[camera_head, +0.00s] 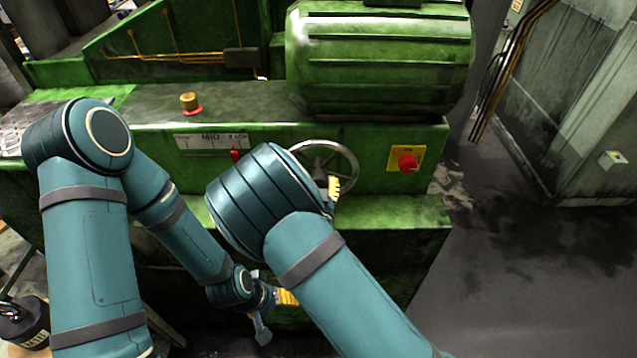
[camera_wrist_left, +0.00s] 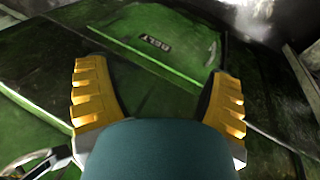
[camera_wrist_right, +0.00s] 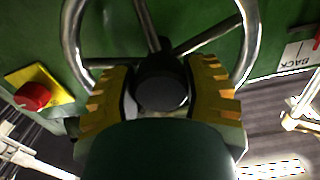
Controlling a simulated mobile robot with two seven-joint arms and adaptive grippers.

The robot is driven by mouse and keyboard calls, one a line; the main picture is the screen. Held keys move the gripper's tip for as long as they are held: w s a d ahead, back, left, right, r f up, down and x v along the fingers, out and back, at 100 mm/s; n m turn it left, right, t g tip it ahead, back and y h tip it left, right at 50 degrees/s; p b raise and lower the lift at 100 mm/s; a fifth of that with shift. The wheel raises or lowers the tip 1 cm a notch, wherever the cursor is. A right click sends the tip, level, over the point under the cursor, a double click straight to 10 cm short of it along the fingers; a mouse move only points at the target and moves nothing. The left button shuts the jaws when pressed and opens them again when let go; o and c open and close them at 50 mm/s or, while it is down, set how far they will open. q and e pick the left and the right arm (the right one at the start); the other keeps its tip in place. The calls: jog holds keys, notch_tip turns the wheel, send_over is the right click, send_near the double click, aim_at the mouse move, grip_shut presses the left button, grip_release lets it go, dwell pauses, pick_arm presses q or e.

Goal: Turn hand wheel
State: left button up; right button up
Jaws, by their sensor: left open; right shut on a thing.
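The hand wheel (camera_head: 320,168) is a shiny metal ring with spokes on the front of the green machine. My right arm hides part of it in the head view. My right gripper (camera_head: 334,187) is at the wheel. In the right wrist view its yellow fingers are shut on a round black handle (camera_wrist_right: 162,82) in front of the wheel's rim and spokes (camera_wrist_right: 253,45). My left gripper (camera_head: 284,299) is low in front of the machine. In the left wrist view its fingers (camera_wrist_left: 157,80) are wide apart and empty, facing a green panel marked BELT (camera_wrist_left: 157,43).
A red switch on a yellow plate (camera_head: 407,162) is just right of the wheel. A red and yellow button (camera_head: 190,103) stands on the machine ledge, and a small red pointer (camera_head: 236,155) is left of the wheel. Open floor (camera_head: 520,270) lies to the right.

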jog(key=shift+n, duration=0.3)
jog(key=n+b, duration=0.1)
jog(key=n, duration=0.1)
jog(key=shift+f+n+b, duration=0.1)
jog(key=shift+n+b, duration=0.3)
jog(key=n+b, duration=0.1)
jog(key=n, duration=0.2)
jog(key=shift+d+n, duration=0.1)
jog(key=shift+n, duration=0.2)
jog(key=n, duration=0.4)
jog(key=shift+d+n+b, duration=0.1)
jog(key=shift+n+b, duration=0.2)
jog(key=shift+b, duration=0.1)
jog(key=n, duration=0.4)
jog(key=shift+r+n, duration=0.2)
jog(key=shift+n, duration=0.2)
jog(key=o, duration=1.3)
